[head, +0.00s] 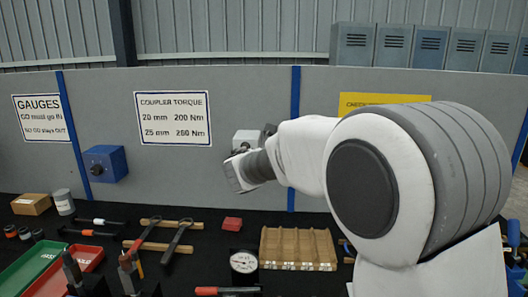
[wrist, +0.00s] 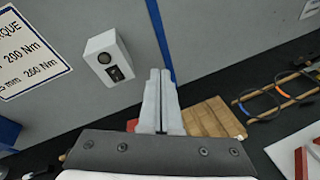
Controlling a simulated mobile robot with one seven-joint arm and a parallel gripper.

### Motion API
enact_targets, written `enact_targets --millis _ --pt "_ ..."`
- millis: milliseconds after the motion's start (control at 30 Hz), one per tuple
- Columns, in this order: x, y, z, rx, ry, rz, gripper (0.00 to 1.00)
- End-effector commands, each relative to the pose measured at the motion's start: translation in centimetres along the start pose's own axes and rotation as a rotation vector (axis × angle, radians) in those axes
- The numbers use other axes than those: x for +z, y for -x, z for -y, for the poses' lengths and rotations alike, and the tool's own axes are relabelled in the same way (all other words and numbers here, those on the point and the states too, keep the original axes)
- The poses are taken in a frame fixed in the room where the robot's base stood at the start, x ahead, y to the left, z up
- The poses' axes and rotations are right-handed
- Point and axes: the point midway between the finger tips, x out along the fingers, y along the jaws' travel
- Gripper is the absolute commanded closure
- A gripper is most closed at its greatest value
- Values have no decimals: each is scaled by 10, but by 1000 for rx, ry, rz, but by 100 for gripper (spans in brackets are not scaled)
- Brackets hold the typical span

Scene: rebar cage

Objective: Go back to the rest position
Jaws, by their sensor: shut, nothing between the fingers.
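My gripper (wrist: 160,72) shows in the wrist view with its two pale fingers together and nothing between them. The fingers point toward the grey back panel and its blue upright, above the wooden tray. In the head view my arm reaches from the right across the middle, and its far end is in the air in front of the panel, above the bench. The fingers cannot be made out clearly there.
A pale box (wrist: 108,58) is on the panel near the coupler torque sign (head: 172,119). Below, the black bench holds a wooden tray (head: 298,248), a dial gauge (head: 243,262), hammers, a red block (head: 232,224), and green (head: 30,268) and red trays. A blue box (head: 105,164) is on the panel.

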Motion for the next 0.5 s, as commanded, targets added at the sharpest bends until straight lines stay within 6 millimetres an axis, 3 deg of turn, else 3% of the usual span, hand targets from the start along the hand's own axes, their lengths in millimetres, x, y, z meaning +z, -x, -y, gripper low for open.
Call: enact_targets --millis 33,200,367,500 --pt "19 12 28 -60 -120 -1 100" --pt "46 58 112 -260 -532 -15 100" --pt "48 110 182 -440 -922 -16 100" --pt "34 161 229 -590 -1265 -14 100"
